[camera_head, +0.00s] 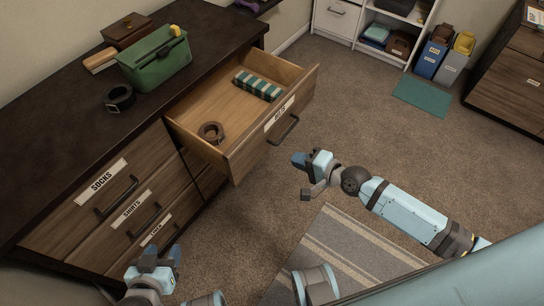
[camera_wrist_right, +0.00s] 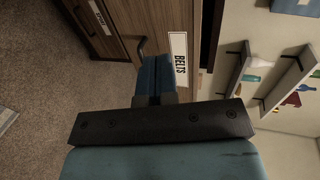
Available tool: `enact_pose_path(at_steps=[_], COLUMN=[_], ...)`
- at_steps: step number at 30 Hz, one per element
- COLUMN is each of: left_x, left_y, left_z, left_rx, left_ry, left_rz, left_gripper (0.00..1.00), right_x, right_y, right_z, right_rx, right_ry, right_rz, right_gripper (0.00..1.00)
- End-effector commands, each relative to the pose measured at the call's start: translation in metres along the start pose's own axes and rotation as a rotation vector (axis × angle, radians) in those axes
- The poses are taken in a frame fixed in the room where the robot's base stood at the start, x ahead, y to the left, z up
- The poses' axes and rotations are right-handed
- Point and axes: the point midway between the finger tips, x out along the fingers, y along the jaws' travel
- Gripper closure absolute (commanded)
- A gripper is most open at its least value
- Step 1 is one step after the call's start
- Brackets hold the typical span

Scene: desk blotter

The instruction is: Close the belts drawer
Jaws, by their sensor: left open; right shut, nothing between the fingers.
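The belts drawer (camera_head: 246,149) is pulled well out of the dark wooden dresser. Its label reads "BELTS", and a dark bar handle (camera_head: 284,130) is on its front. My right gripper (camera_head: 298,160) is shut and empty, in front of the drawer's front and near the handle. In the right wrist view its blue fingers (camera_wrist_right: 153,78) are together beside the handle and the "BELTS" label (camera_wrist_right: 180,58); I cannot tell whether they touch. My left gripper (camera_head: 162,254) is open and empty, near the lower drawers.
The socks drawer (camera_head: 93,205) and the drawers below it are shut. A green bin (camera_head: 155,60), a wooden box (camera_head: 127,30) and a coiled black belt (camera_head: 119,97) are on the dresser top. A striped rug (camera_head: 333,245) lies on the carpet. Open floor lies right of the drawer.

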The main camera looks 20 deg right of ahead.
Motion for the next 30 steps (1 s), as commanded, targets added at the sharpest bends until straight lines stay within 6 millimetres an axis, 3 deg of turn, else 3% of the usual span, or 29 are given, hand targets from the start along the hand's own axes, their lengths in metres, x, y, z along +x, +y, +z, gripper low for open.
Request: enact_pose_path(at_steps=[16, 22, 30], left_x=[0.005, 0.005, 0.004], left_y=[0.0, 0.0, 0.001], left_z=[0.004, 0.004, 0.004], left_rx=[0.009, 0.012, 0.012], left_ry=[0.014, 0.015, 0.014], left_rz=[-0.001, 0.0, 0.0], left_gripper=[0.49, 0.49, 0.49], right_x=[0.106, 0.126, 0.129], right_y=[-0.006, -0.012, -0.013], right_z=[0.001, 0.001, 0.001], right_rx=[-0.004, -0.005, -0.005], right_ry=[0.0, 0.0, 0.0], right_rz=[-0.003, -0.001, 0.0], right_gripper=[1.0, 1.0, 1.0])
